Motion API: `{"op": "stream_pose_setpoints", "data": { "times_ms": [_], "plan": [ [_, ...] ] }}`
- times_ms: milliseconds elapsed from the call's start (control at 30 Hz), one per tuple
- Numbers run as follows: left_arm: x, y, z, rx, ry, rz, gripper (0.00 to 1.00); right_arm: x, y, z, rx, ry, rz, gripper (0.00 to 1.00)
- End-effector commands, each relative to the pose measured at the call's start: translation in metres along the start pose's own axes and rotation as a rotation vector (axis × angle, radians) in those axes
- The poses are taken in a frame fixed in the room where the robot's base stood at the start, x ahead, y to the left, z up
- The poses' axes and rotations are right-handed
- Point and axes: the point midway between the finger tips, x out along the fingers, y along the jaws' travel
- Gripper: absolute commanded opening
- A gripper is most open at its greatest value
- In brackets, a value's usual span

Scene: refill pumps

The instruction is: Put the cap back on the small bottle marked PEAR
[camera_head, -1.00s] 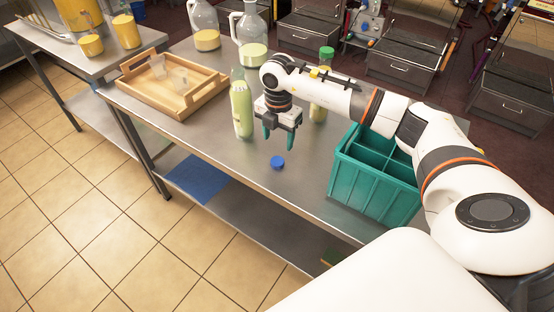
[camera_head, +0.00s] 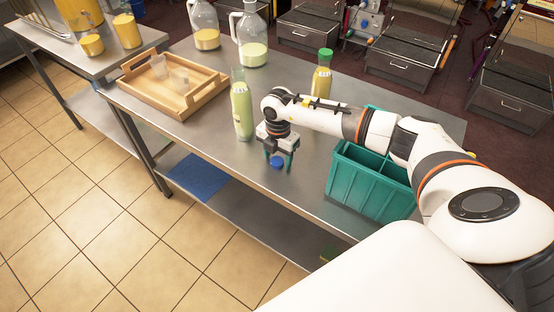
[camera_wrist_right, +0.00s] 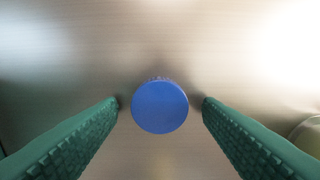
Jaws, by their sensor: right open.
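A blue cap (camera_head: 277,162) lies on the steel table (camera_head: 215,130) near its front edge. In the right wrist view the cap (camera_wrist_right: 160,106) sits between the two green fingers, with a gap on each side. My right gripper (camera_head: 279,160) is open and points down around the cap; it also shows in the right wrist view (camera_wrist_right: 161,103). A small uncapped bottle of pale green liquid (camera_head: 242,110) stands upright just left of the gripper. Its label is too small to read. My left gripper is not in view.
A yellow bottle with a green cap (camera_head: 321,75) stands behind my right arm. A teal divided crate (camera_head: 368,185) is right of the gripper. A wooden tray (camera_head: 165,100) and two large jugs, one with green liquid (camera_head: 252,50) and one with yellow (camera_head: 207,38), are farther back.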

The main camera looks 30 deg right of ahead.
Motion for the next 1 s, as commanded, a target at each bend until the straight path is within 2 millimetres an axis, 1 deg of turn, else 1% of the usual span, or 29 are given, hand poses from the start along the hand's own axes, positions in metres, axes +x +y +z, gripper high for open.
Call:
{"op": "stream_pose_setpoints", "data": {
  "times_ms": [300, 367, 500, 600, 933, 1000],
  "plan": [
    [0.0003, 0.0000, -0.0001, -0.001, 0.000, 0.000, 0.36, 0.0008, 0.0001, 0.0000, 0.000, 0.000, 0.000, 0.60],
    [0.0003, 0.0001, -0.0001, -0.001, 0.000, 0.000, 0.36, 0.0007, 0.0001, 0.0000, 0.000, 0.000, 0.000, 0.52],
    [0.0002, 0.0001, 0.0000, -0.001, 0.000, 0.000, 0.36, 0.0006, 0.0001, 0.0000, 0.000, 0.000, 0.000, 0.29],
    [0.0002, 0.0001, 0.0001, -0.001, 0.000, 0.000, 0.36, 0.0005, 0.0001, 0.0000, 0.000, 0.000, 0.000, 0.14],
    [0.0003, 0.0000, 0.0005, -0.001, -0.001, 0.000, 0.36, 0.0002, 0.0001, -0.0001, 0.000, 0.000, 0.000, 0.13],
    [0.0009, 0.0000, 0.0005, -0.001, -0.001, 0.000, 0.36, -0.0023, -0.0002, -0.0004, 0.000, 0.000, -0.001, 0.13]
  ]
}}
